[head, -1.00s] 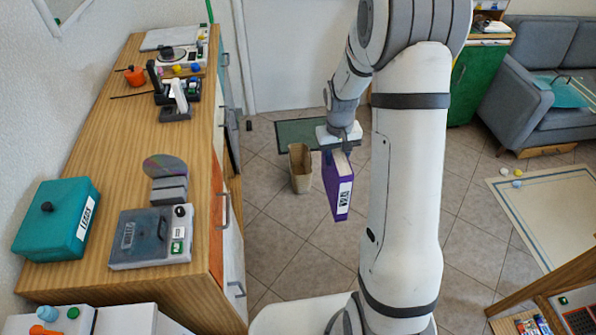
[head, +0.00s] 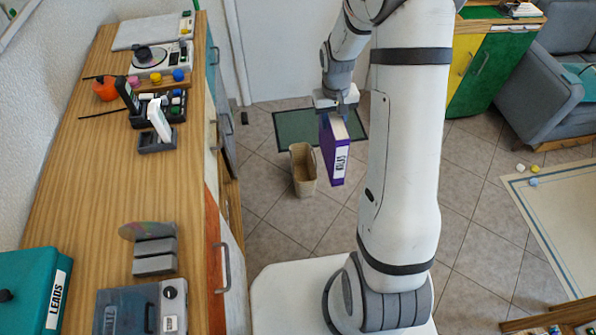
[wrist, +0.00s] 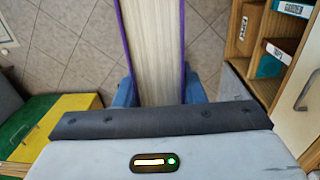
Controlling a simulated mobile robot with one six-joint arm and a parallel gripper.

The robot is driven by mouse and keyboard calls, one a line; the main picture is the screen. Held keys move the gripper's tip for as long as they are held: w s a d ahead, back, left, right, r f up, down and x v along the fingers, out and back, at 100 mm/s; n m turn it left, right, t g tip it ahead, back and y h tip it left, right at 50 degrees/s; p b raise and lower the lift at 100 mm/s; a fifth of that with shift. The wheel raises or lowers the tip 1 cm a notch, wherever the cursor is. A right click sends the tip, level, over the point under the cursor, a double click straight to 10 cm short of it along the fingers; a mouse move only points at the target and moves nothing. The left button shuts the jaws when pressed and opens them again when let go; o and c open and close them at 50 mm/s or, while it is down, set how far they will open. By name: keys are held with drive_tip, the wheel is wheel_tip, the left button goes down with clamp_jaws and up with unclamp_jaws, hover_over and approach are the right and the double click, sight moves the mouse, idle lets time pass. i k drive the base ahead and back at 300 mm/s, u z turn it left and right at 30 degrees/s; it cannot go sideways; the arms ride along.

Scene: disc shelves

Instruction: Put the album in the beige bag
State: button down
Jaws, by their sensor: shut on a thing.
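The album (head: 334,150) is a purple, book-like case with a white label on its spine. It hangs upright below my gripper (head: 336,106), which is shut on its upper end. In the wrist view the album (wrist: 152,45) shows pale page edges between purple covers, held between the blue fingers. The beige bag (head: 303,172) stands open on the tiled floor, just left of the album in the head view. The album appears apart from the bag. The bag does not show in the wrist view.
A long wooden counter (head: 85,190) with drawers runs along the left, bearing a teal LEADS box (head: 35,290) and several devices. A green mat (head: 300,127) lies behind the bag. A grey sofa (head: 545,90) stands at the right.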

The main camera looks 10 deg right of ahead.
sight(303, 180)
drive_tip(key=z, duration=0.15)
drive_tip(key=i, duration=1.25)
drive_tip(key=u, duration=0.2)
